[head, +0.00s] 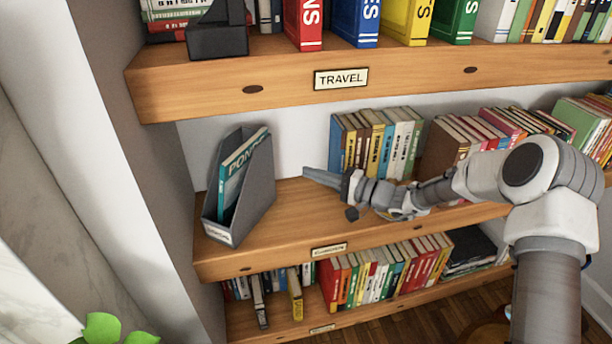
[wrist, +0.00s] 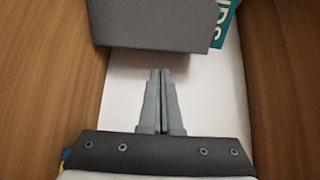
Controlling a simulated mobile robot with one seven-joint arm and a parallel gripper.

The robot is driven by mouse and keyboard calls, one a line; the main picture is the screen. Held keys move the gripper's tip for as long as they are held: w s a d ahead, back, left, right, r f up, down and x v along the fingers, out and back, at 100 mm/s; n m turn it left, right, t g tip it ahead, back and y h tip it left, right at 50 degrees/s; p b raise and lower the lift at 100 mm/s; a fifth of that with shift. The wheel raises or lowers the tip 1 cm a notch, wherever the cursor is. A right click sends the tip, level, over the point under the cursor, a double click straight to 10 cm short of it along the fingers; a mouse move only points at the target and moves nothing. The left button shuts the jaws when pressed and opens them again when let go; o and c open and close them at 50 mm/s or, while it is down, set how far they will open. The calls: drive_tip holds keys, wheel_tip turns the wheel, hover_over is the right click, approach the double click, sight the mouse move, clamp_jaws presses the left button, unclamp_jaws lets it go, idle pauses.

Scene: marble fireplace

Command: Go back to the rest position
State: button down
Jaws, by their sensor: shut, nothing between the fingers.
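My gripper (head: 306,173) reaches in from the right over the middle shelf in the head view, its fingers pointing left toward a grey magazine holder. In the wrist view my gripper (wrist: 159,72) is shut, with its two fingers together and nothing between them. The grey magazine holder (head: 258,193) stands upright at the left end of the middle shelf. A teal book (head: 232,188) leans inside it. The holder (wrist: 155,25) and a corner of the teal book (wrist: 224,24) also show beyond my fingertips in the wrist view, apart from them.
The middle shelf (head: 290,222) is bare between the holder and my gripper. A row of books (head: 375,142) stands behind my arm. The upper shelf edge (head: 220,97), with a TRAVEL label (head: 341,78), lies above. More books (head: 385,275) fill the lower shelf. A plant (head: 105,330) is at the bottom left.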

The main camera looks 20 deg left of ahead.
drive_tip(key=shift+s+d, duration=0.1)
drive_tip(key=shift+d, duration=0.25)
drive_tip(key=s+d+r+n+g+h, duration=0.2)
drive_tip(key=s+d+r+h, duration=0.25)
drive_tip(key=s, duration=0.25)
drive_tip(key=s+d+r+n+g+h, duration=0.1)
drive_tip(key=s+d+r+n+h, duration=0.15)
drive_tip(key=s+d, duration=0.35)
drive_tip(key=s+d+r+m+t+h, duration=0.1)
drive_tip(key=s+d+r+t+h, duration=0.1)
drive_tip(key=s+d+h, duration=0.35)
drive_tip(key=s+d+r+m+t+h, duration=0.1)
drive_tip(key=s+d+r+t+h, duration=0.15)
drive_tip(key=s+d, duration=0.65)
drive_tip(key=s+d+r+m+t+h, duration=0.1)
drive_tip(key=s+d+r+t+h, duration=0.2)
drive_tip(key=d, duration=0.7)
wheel_tip(320, 180, up, 23)
drive_tip(key=g+p, duration=0.1)
drive_tip(key=p, duration=2.2)
drive_tip(key=shift+s+f, duration=0.2)
drive_tip(key=shift+s, duration=0.2)
drive_tip(key=shift+g, duration=0.25)
